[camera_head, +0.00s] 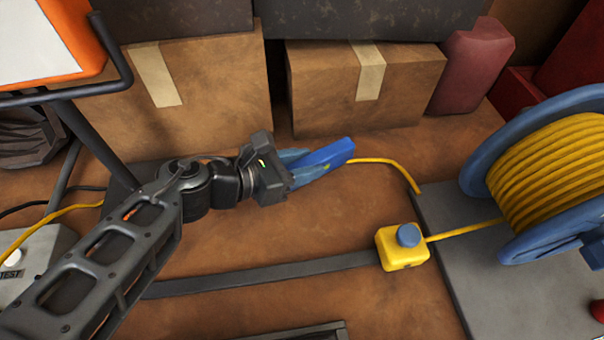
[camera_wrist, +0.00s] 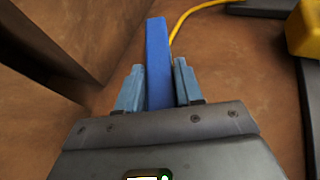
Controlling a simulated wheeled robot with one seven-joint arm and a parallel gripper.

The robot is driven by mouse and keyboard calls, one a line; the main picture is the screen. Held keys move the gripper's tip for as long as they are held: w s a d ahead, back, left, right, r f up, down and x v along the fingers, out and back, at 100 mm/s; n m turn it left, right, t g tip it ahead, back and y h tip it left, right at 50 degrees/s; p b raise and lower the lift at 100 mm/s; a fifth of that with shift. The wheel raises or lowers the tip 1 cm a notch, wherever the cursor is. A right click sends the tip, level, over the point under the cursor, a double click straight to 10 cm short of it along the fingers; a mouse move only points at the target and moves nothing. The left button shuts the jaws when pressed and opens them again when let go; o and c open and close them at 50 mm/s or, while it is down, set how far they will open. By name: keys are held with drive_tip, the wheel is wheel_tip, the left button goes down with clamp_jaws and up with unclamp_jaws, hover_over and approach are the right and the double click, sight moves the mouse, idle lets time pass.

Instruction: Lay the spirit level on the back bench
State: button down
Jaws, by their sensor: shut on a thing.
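A plain blue bar (camera_head: 328,156) is the only thing in view that could be the spirit level; no vials show on it. My gripper (camera_head: 307,166) is shut on it, and the bar sticks out beyond the fingertips toward the upper right. In the wrist view the bar (camera_wrist: 157,55) stands between the two pale blue fingers of my gripper (camera_wrist: 158,75). The bar is close over the brown surface (camera_head: 270,235); I cannot tell whether it touches. I cannot tell whether this surface is the back bench.
Cardboard boxes (camera_head: 345,105) stand behind the bar. A yellow cable (camera_head: 395,168) runs from near the bar's far end. At right are a yellow box with a blue knob (camera_head: 402,255) and a cable reel (camera_head: 548,165). A dark strip (camera_head: 270,278) crosses the surface.

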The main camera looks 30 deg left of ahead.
drive_tip(key=c, duration=0.7)
unclamp_jaws()
drive_tip(key=shift+c, duration=0.2)
drive_tip(key=b+v, duration=0.1)
drive_tip(key=v, duration=1.1)
drive_tip(key=shift+a, duration=0.1)
